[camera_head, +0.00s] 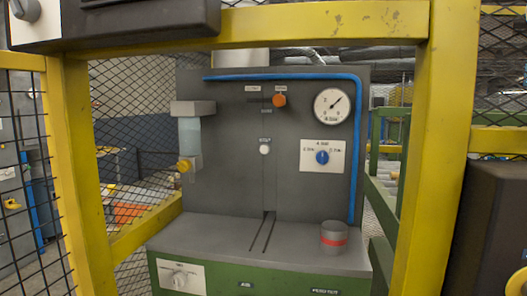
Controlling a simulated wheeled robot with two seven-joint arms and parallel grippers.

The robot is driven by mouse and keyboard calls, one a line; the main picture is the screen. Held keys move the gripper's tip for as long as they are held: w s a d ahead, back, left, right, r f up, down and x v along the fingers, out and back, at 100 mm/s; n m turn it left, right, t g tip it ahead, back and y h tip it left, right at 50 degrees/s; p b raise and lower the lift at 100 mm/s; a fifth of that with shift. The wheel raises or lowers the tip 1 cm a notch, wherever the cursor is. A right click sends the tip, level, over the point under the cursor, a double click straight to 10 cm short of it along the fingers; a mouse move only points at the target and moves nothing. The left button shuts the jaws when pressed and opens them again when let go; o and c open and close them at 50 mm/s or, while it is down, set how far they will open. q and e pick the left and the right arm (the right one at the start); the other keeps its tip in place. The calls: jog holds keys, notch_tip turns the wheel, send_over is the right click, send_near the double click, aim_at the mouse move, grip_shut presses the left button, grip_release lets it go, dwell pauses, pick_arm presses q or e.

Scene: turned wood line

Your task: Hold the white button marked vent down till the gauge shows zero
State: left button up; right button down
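A small round white button (265,149) is on the dark grey upright panel (225,120), below a small label (264,139) too small to read surely. I cannot tell whether it is pressed; nothing touches it. A round white gauge (332,106) with a dark rim is at the panel's upper right. Its dark needle seems to point to the upper right; the numbers are too small to read. Neither of my grippers is in view.
Yellow posts (447,150) and a top beam (325,22) frame the opening. An orange knob (279,100), a blue dial (322,157), a blue pipe (357,150) and a yellow knob (184,165) are around the button. A red-banded grey cylinder (333,238) stands on the ledge.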

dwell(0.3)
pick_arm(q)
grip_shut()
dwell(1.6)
